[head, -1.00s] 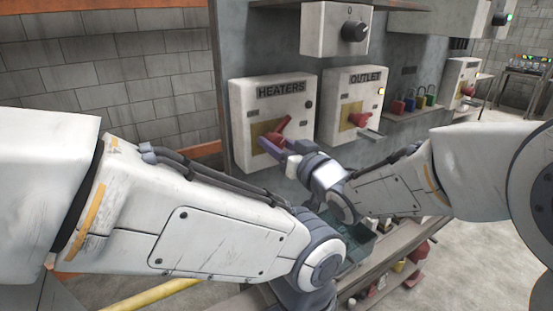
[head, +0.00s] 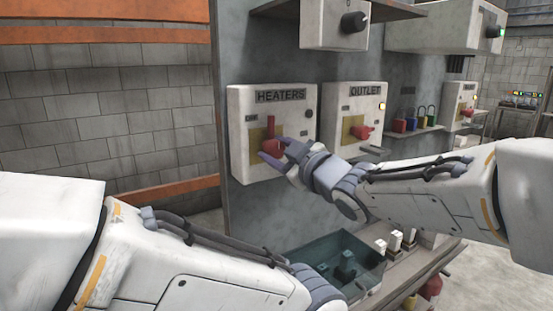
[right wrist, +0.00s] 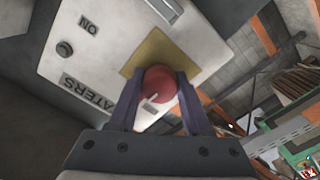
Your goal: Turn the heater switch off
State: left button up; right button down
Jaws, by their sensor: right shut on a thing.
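The heater box (head: 297,96), a white panel marked HEATERS, hangs on the grey wall panel left of the outlet box. Its red switch (head: 270,128) stands nearly upright in front of a yellow plate. The round lamp (head: 309,114) on the box looks dark. My right gripper (head: 273,151) has its purple fingers on either side of the red switch hub and is shut on it. In the right wrist view, the red switch (right wrist: 159,84) sits between the two fingers, which hide part of it. My left gripper is out of view.
The outlet box (head: 350,105) to the right has a red handle (head: 362,132) and a lit yellow lamp. Padlocks (head: 415,122) hang further right. A teal bin (head: 340,245) sits on the shelf below. A control box (head: 335,25) juts out above.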

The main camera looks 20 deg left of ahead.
jog(key=shift+n, duration=0.4)
jog(key=shift+c, duration=1.7)
grip_release()
jog(key=shift+s, duration=0.1)
jog(key=b+v, duration=0.1)
jog(key=v, duration=0.9)
jog(key=shift+s+d, duration=0.2)
